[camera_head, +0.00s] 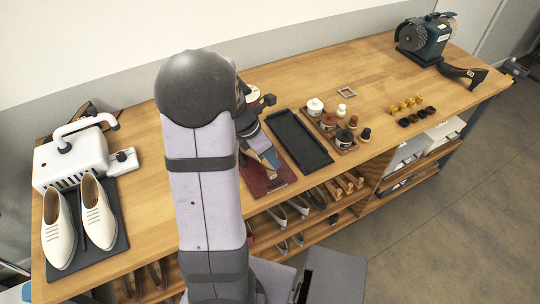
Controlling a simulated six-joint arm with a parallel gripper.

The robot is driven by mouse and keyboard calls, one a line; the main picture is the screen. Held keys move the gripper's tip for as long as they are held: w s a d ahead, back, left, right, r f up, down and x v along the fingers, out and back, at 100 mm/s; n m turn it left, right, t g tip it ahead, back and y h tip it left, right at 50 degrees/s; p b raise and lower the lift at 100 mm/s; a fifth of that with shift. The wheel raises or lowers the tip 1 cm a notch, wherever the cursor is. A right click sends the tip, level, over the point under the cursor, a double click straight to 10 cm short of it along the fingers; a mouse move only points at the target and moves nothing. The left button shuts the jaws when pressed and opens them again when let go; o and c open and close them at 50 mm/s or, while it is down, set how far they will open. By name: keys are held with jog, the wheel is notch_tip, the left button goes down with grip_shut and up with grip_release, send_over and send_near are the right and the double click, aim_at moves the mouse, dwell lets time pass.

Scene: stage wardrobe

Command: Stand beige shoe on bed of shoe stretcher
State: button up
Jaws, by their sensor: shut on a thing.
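My gripper (257,143) is at the middle of the bench, mostly hidden behind my own arm. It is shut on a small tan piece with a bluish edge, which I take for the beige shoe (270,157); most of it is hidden. It is over or on a dark red board (283,178), and I cannot tell whether they touch. I cannot make out the shoe stretcher or its bed with certainty. A pair of cream shoes (59,230) stands on a dark mat (119,232) at the left.
A white machine (75,160) with a hose stands behind the cream shoes. A black tray (299,141) lies right of the board, then jars (328,122) and small knobs (405,107). A grinder (424,36) stands at the far right. Shelves under the bench hold shoes.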

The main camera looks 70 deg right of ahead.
jog(key=shift+f, duration=0.3)
dwell(0.4)
jog(key=o, duration=1.2)
jog(key=b+v, duration=0.1)
jog(key=v, duration=0.6)
jog(key=shift+r, duration=0.15)
jog(key=shift+w, duration=0.1)
